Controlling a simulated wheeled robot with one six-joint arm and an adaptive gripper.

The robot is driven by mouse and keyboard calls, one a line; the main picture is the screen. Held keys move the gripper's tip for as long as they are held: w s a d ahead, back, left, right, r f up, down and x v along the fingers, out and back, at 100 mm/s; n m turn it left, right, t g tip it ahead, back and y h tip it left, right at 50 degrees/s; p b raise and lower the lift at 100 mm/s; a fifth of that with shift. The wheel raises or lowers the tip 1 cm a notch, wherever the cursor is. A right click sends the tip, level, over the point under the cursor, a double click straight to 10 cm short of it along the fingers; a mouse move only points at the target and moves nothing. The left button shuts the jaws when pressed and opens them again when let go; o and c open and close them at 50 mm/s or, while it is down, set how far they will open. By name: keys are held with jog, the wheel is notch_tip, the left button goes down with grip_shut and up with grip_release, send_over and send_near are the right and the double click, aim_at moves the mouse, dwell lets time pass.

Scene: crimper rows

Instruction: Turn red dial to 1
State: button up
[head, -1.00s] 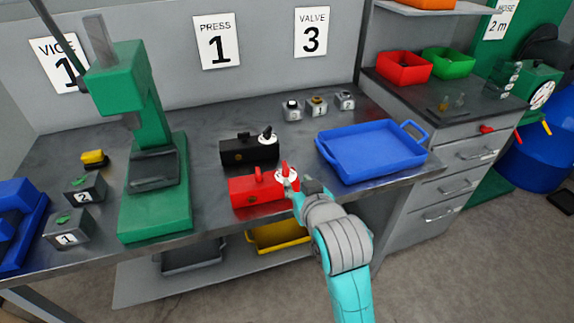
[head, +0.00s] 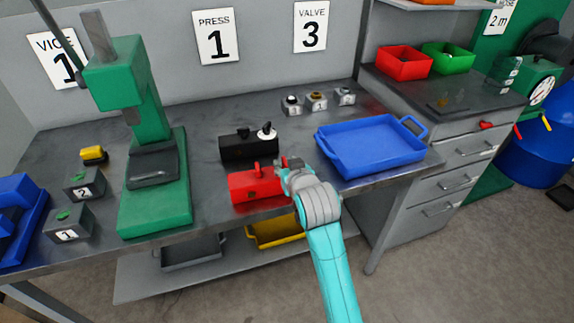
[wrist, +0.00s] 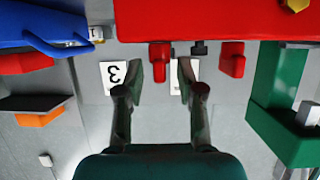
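The red box (head: 255,187) sits at the bench's front edge, with a red handle (head: 258,169) on top. Its dial is mostly hidden behind my gripper (head: 288,165) in the head view. In the wrist view, the picture is upside down, and the red box (wrist: 215,22) spans the top. A red dial knob (wrist: 160,55) shows between the two fingertips of my gripper (wrist: 160,75). The fingers are apart, with visible gaps on both sides of the knob. The dial's number marks cannot be read.
A black box (head: 249,147) with a white-based dial (head: 267,132) stands just behind. The blue tray (head: 372,172) lies to the right. The green press (head: 155,205) stands to the left. Small numbered grey blocks (head: 316,103) sit at the back.

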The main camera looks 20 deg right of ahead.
grip_shut()
jog(key=shift+d+n+y, duration=0.15)
jog(key=shift+n+y, duration=0.15)
jog(key=shift+y, duration=0.1)
jog(key=n+y, duration=0.2)
jog(key=y, duration=0.1)
jog(key=shift+d+n, duration=0.3)
jog(key=n+y, duration=0.1)
jog(key=n+g+y, duration=0.1)
jog(key=n+y, duration=0.1)
jog(key=n+g+y, duration=0.1)
jog(key=shift+w+d+y, duration=0.2)
jog(key=shift+d+y, duration=0.1)
jog(key=shift+y, duration=0.1)
jog(key=n+g+y, duration=0.2)
jog(key=n, duration=0.1)
jog(key=n+g+y, duration=0.1)
jog(key=g, duration=0.1)
jog(key=shift+w+d+n+y, duration=0.15)
jog(key=shift+w+n+y, duration=0.15)
jog(key=shift+n, duration=0.1)
jog(key=shift+w+d+n+g+y, duration=0.15)
jog(key=shift+n+g+y, duration=0.65)
jog(key=shift+n+g, duration=1.2)
jog(key=shift+f+g, duration=0.1)
jog(key=shift+g, duration=0.2)
